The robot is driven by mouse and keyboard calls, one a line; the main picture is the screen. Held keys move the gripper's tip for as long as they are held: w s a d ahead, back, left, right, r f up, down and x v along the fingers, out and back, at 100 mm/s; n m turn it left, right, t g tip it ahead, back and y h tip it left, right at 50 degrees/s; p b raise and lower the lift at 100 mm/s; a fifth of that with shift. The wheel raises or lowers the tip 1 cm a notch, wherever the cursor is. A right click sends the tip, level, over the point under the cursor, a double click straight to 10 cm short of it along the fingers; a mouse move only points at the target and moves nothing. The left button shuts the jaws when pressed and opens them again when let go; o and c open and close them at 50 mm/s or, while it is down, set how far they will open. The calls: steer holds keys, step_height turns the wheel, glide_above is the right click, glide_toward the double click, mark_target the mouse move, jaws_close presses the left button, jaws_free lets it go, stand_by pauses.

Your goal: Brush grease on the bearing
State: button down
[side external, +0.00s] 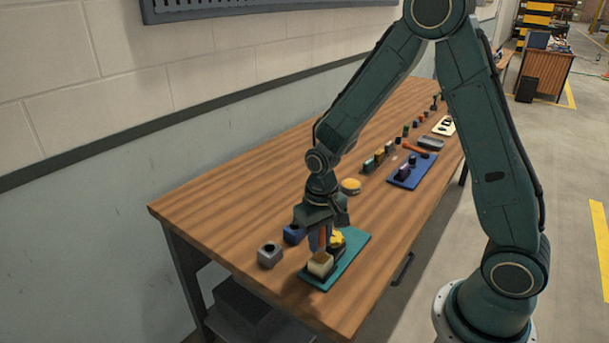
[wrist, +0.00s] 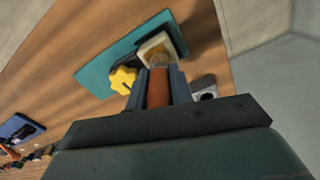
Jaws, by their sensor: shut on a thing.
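My gripper (side external: 320,240) is shut on the orange-brown handle of a brush (wrist: 158,88) and points down over the near end of the table. The brush's pale bristles reach the cream block (wrist: 153,43) in the wrist view; whether they touch it I cannot tell. The cream block, which may be the bearing housing, has a tan rounded hollow. It also shows in the side view (side external: 320,265), on a teal plate (side external: 350,258). A yellow lobed knob (wrist: 123,80) sits beside it on a dark part. The brush tip is mostly hidden in the side view.
A grey block (side external: 270,255) with a hole and a blue block (side external: 293,233) stand left of the plate. A round yellow tin (side external: 351,186) stands behind. Farther back are a blue plate (side external: 405,181) and several small parts. The table's left side is clear.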

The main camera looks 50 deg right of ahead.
steer(key=shift+s, duration=1.6)
step_height(320, 180, up, 8)
